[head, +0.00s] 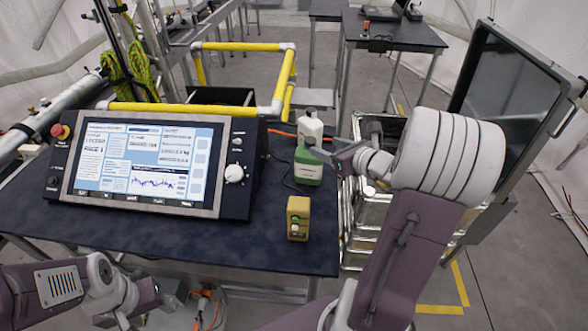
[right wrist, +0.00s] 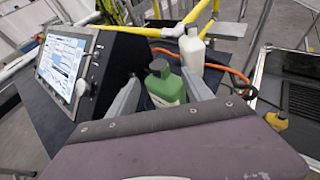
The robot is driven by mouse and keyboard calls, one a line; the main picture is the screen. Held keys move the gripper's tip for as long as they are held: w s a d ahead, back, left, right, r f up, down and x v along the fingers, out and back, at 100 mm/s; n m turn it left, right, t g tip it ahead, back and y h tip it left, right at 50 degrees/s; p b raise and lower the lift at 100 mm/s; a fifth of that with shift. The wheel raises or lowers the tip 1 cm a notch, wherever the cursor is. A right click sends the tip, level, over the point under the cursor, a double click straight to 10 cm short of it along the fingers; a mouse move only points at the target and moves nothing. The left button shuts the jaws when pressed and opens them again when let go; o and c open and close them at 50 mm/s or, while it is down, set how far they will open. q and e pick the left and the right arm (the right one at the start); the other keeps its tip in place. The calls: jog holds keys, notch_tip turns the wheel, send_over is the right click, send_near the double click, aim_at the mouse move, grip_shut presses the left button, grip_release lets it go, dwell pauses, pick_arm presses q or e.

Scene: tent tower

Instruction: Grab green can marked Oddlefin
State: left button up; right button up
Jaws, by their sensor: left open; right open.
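A green can (head: 308,168) stands upright on the dark table, right of the control panel; its pale label is too small to read. My right gripper (head: 326,155) is open at the can's upper right side, partly covering it. In the right wrist view the can (right wrist: 165,84) shows between the two spread fingers of my right gripper (right wrist: 160,78), with its lower part hidden by the gripper body. I cannot tell whether the fingers touch it. My left gripper (head: 172,293) is open and low at the table's front edge, far from the can.
A white bottle (head: 310,126) stands close behind the can, with an orange cable beside it. A yellow box with buttons (head: 298,218) stands in front. The control panel (head: 150,165) fills the table's left. Yellow rails (head: 190,108) run behind; metal cases (head: 372,208) stand to the right.

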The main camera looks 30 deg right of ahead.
aim_at(314, 144)
jog(key=x, duration=0.4)
jog(key=shift+w+a+f+p, duration=0.1)
jog(key=shift+w+a+p, duration=0.15)
jog(key=shift+p, duration=0.05)
jog(key=x, duration=0.4)
jog(key=shift+d+f+p, duration=0.1)
jog(key=shift+d+p, duration=0.15)
jog(key=shift+p, duration=0.15)
jog(key=shift+w+f, duration=0.15)
jog(key=shift+w, duration=0.15)
jog(key=shift+s+a, duration=0.1)
jog(key=shift+a, duration=0.05)
jog(key=c, duration=0.6)
pick_arm(q)
jog(key=shift+d+r, duration=0.15)
jog(key=shift+r, duration=0.6)
pick_arm(e)
jog(key=shift+s, duration=0.1)
grip_shut()
